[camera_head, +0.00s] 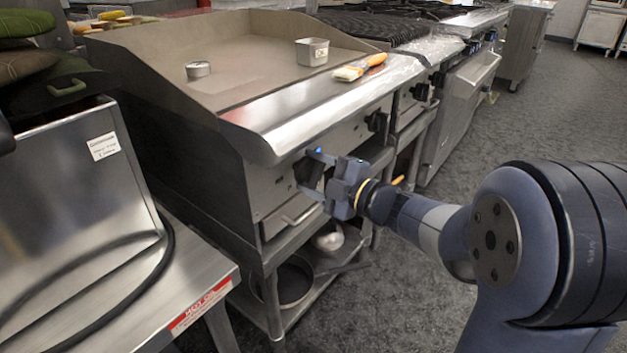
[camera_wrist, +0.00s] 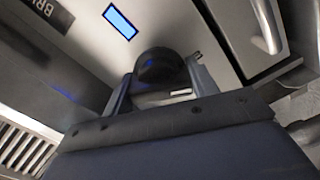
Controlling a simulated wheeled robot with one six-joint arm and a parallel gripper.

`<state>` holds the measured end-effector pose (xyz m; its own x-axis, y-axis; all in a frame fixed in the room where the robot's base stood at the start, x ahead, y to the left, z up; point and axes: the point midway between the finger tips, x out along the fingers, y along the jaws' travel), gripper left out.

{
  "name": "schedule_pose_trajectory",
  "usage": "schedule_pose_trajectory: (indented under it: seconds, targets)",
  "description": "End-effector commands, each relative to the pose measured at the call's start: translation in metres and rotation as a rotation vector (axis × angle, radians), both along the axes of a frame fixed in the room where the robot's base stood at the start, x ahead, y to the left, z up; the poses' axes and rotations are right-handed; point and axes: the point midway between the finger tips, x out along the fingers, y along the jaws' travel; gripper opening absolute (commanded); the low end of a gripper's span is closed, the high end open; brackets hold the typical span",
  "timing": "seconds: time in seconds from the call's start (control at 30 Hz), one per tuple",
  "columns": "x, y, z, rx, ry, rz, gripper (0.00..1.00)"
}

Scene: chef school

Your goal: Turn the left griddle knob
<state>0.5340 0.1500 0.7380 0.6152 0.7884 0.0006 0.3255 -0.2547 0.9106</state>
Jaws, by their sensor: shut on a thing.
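The griddle (camera_head: 235,80) stands left of centre in the head view, with its steel front panel facing my arm. My gripper (camera_head: 312,175) is at the left part of this panel and is shut on the left griddle knob. The dark round knob (camera_wrist: 158,66) shows between the two fingers (camera_wrist: 160,90) in the wrist view. In the head view the gripper hides much of it. Another black griddle knob (camera_head: 377,121) is farther right on the panel, apart from the gripper.
A brush (camera_head: 360,67), a small metal container (camera_head: 312,51) and a round tin (camera_head: 198,69) sit on the griddle top. A drawer handle (camera_head: 299,217) is just below the gripper. A pan (camera_head: 292,284) lies on the lower shelf. Open floor (camera_head: 535,125) lies to the right.

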Motion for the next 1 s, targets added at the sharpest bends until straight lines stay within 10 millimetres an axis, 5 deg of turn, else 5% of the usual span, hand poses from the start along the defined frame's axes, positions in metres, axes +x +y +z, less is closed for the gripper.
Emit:
schedule_pose_trajectory:
  seconds: [0.7, 0.73, 1.0]
  targets:
    - [-0.0001, 0.0001, -0.0012, -0.05, -0.059, 0.0, 0.33]
    - [-0.0001, 0.0001, -0.0012, -0.05, -0.059, 0.0, 0.57]
    - [0.0, 0.0, -0.0005, -0.048, -0.06, -0.001, 0.76]
